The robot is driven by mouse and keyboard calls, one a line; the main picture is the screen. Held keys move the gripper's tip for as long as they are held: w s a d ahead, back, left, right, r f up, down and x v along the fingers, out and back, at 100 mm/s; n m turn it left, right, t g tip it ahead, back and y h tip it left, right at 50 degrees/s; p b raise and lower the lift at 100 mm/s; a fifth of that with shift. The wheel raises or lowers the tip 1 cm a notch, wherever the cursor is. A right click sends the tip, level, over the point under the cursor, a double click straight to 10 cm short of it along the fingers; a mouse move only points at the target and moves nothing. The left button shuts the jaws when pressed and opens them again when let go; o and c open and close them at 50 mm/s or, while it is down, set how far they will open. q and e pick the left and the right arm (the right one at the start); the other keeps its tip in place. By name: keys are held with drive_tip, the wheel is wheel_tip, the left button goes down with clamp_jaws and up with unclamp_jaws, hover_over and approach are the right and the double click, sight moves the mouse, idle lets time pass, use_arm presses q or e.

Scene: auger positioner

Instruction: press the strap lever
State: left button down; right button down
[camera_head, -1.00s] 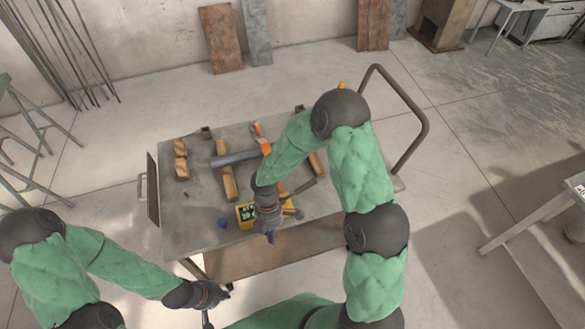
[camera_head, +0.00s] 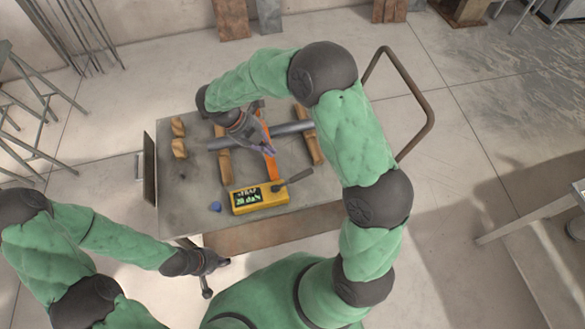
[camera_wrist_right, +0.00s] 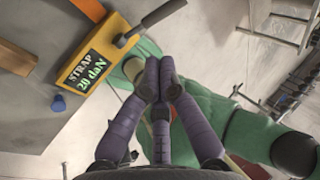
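The yellow strap box (camera_head: 262,204) sits at the table's near edge, its display reading "STRAP 20 daN". Its dark lever (camera_head: 299,177) sticks out up and to the right. The right wrist view shows the box (camera_wrist_right: 121,25) and the lever (camera_wrist_right: 160,15) at the top. An orange strap (camera_head: 270,168) lies across a grey pipe (camera_head: 292,128) behind the box. My right gripper (camera_head: 271,149) is over the strap, apart from the lever; its fingers are together and empty in the wrist view (camera_wrist_right: 160,66). My left gripper (camera_head: 224,262) is low in front of the table; its fingers are too small to read.
The grey table (camera_head: 185,205) carries wooden supports (camera_head: 225,165) under the pipe, wooden blocks (camera_head: 178,147) at left and a small blue piece (camera_head: 215,207) beside the box. A brown bent rail (camera_head: 425,100) rises at the right end.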

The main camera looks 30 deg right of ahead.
sight(302, 176)
drive_tip(key=shift+f, duration=0.1)
drive_tip(key=b+x, duration=0.4)
drive_tip(key=x, duration=1)
drive_tip(key=shift+s+d+f+y+p, duration=0.15)
drive_tip(key=shift+d+y+p, duration=0.2)
drive_tip(key=shift+p, duration=0.35)
drive_tip(key=shift+s+d+f+y+p, duration=0.1)
drive_tip(key=shift+d+f+y+p, duration=0.15)
drive_tip(key=shift+y+p, duration=0.3)
drive_tip(key=shift+s+d+f+t+y+p, duration=0.1)
drive_tip(key=shift+d+f+t+y+p, duration=0.3)
drive_tip(key=shift+p, duration=0.35)
drive_tip(key=shift+d+f+p, duration=0.3)
drive_tip(key=shift+f, duration=0.25)
drive_tip(key=shift+x, duration=0.9)
drive_tip(key=shift+d+f, duration=0.1)
